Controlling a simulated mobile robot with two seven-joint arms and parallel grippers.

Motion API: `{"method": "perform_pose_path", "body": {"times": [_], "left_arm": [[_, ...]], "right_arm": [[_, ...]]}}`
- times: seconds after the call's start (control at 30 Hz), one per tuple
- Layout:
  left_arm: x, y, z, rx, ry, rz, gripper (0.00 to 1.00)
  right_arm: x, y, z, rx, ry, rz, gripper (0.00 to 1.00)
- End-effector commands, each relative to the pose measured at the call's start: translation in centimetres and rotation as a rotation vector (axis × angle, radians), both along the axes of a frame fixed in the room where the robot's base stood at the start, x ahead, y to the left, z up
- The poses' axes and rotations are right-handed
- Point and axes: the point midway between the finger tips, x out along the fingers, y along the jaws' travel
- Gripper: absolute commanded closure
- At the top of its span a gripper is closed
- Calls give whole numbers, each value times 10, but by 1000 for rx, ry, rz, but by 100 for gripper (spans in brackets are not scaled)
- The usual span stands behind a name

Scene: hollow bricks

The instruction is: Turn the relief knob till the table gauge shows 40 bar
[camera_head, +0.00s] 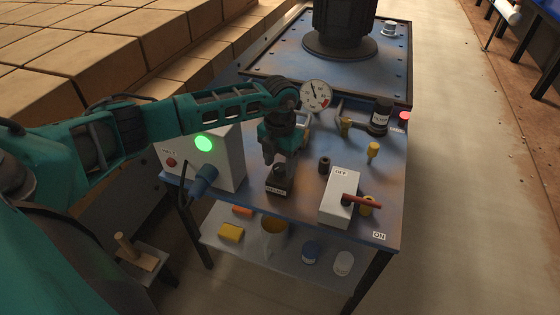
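The table gauge (316,95) has a round white dial with a red zone at its lower right. Its dark needle points up and a little left; the numbers are too small to read. The relief knob (281,170) is dark and sits on a black block with a small label, near the front middle of the blue table. My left gripper (270,157) points down just above and behind the knob, its arm coming in from the left. I cannot tell whether it touches the knob, or how wide its fingers are. My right gripper is out of view.
A white box with a lit green lamp (204,144) and a red button stands left of the knob. A white switch box (340,198) with a red lever is to the right. Yellow-topped fittings (373,149) stand behind it. A lower shelf (275,255) holds several small items.

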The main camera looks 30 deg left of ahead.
Motion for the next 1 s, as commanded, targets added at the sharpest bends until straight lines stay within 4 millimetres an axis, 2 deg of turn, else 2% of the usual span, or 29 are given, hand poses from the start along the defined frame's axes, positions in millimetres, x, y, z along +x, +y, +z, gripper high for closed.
{"method": "perform_pose_path", "body": {"times": [0.37,0.47,0.8,1.0], "left_arm": [[0,0,5,0,1,-1,35],[0,0,18,0,0,-1,35],[0,0,92,0,-2,0,35],[0,0,120,0,-1,-1,35]], "right_arm": [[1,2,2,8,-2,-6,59],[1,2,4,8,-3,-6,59],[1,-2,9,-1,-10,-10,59],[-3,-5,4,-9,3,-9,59]]}}
